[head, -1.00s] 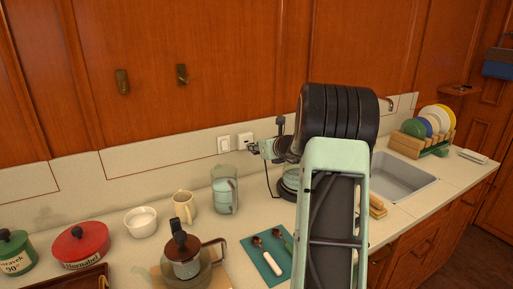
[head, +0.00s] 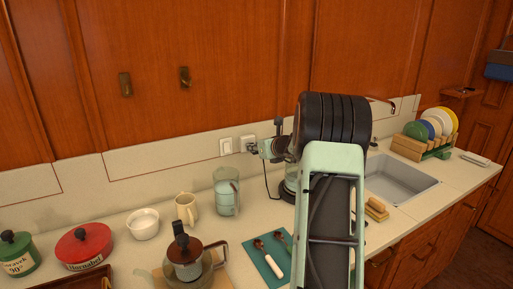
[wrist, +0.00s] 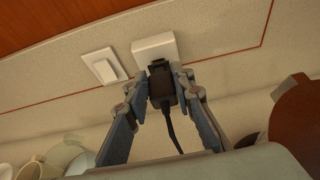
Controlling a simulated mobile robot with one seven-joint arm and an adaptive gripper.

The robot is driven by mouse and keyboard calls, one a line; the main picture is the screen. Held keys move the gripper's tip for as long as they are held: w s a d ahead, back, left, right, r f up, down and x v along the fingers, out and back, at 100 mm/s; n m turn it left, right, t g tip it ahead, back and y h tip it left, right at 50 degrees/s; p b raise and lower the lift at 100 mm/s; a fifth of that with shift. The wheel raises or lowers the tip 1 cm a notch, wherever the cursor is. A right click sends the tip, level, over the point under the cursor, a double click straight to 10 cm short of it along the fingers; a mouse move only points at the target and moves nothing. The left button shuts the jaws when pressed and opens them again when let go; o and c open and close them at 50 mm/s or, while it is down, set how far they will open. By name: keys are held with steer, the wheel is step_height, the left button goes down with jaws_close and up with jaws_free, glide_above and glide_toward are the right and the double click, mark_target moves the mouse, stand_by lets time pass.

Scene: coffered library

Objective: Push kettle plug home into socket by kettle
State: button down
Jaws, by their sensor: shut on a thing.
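The black kettle plug (wrist: 161,92) is between the fingertips of my gripper (wrist: 163,86), shut on it, with its cord hanging below. The white socket (wrist: 154,46) is on the backsplash directly beyond the plug. The plug's front end overlaps the socket's lower edge in the wrist view; I cannot tell how far in it is. In the head view my gripper (head: 257,149) is close to the socket (head: 246,141), at its right. The kettle (head: 290,185) stands on the counter below, mostly hidden behind my arm. Its dark cord (head: 266,182) loops down from the plug.
A white switch (head: 225,147) is just left of the socket. A glass jug (head: 226,193), mug (head: 186,208) and coffee pot (head: 184,260) stand left of my arm. The sink (head: 400,180) is at right.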

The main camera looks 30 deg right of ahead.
steer(key=shift+w, duration=0.45)
steer(key=c, duration=1.6)
jaws_free()
steer(key=v, duration=1.2)
